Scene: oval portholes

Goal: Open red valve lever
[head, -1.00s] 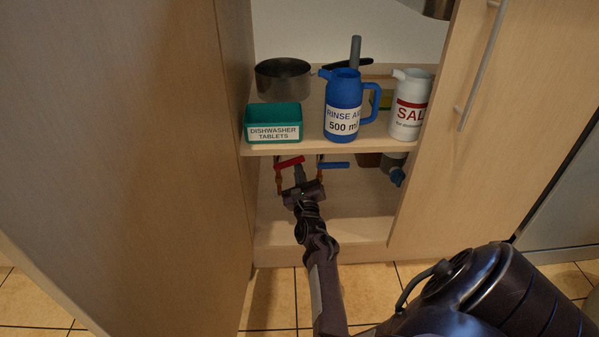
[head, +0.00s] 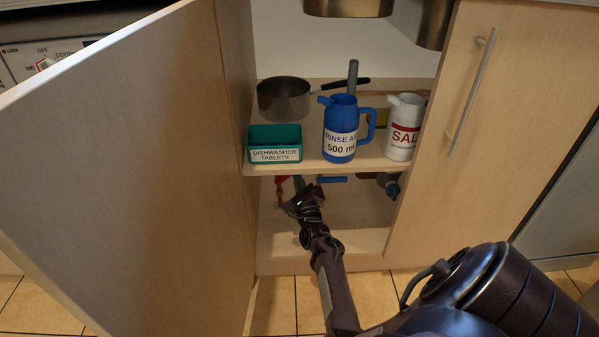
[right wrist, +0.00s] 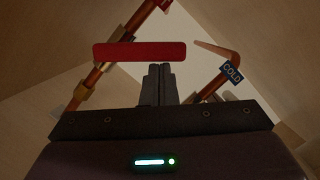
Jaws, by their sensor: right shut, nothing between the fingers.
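The red valve lever (head: 281,180) is under the shelf at the left inside the open cabinet, partly hidden by the shelf and my gripper. In the right wrist view the red lever (right wrist: 140,52) lies level across the picture, beside a copper pipe with brass fittings (right wrist: 88,92). My right gripper (head: 297,183) is at the lever, reaching in under the shelf. Its fingers (right wrist: 159,70) are shut and empty, with their tips just below the lever's right half in the wrist view. I cannot tell whether they touch it. My left gripper is not in view.
A blue lever (head: 332,179) is just right of the gripper. A pipe with a COLD label (right wrist: 232,72) is near it. The shelf (head: 310,167) above holds a green tablet box (head: 274,144), a blue jug (head: 340,128), a salt jug (head: 403,128) and a pot (head: 284,98). The open door (head: 130,170) flanks the left.

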